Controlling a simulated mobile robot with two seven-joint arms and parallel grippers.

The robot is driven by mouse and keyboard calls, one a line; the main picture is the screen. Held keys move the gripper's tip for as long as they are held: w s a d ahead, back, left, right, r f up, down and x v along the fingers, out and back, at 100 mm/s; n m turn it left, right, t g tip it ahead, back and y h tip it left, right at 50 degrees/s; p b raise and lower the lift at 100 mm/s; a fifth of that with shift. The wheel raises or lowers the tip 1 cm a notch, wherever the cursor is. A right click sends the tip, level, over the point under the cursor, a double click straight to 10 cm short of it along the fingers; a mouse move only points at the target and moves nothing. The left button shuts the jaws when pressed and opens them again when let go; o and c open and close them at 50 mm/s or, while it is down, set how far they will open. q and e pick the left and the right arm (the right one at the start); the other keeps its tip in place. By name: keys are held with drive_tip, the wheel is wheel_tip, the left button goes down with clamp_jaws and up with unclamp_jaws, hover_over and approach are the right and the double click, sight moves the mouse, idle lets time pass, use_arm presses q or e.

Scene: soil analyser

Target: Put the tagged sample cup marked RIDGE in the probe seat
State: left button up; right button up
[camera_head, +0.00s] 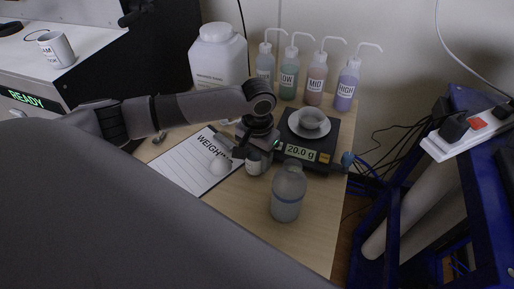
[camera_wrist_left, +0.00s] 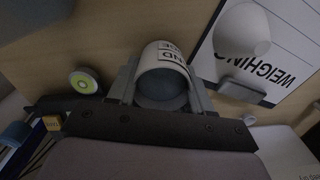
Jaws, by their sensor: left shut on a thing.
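My left gripper (camera_head: 256,158) is low over the table in front of the scale, shut on a white sample cup (camera_head: 254,166). In the left wrist view the held cup (camera_wrist_left: 163,70) sits between the two fingers. Its label shows only the endings "ND" and "GE"; the rest is turned out of sight. A white cup (camera_head: 57,50) with a label partly reading "AM" sits on the analyser (camera_head: 75,72), which displays READY. I cannot make out the probe seat. My right gripper is not in view.
The scale (camera_head: 310,150) reads 20.0 g and bears a grey dish (camera_head: 310,120). A capped bottle (camera_head: 288,195) stands in front. Several wash bottles (camera_head: 317,75) and a white jug (camera_head: 217,55) line the back. The WEIGHING sheet (camera_head: 185,170) lies left of the gripper.

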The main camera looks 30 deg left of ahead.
use_arm(q)
drive_tip(key=shift+f, duration=0.25)
drive_tip(key=shift+f, duration=0.15)
drive_tip(key=o, duration=1.2)
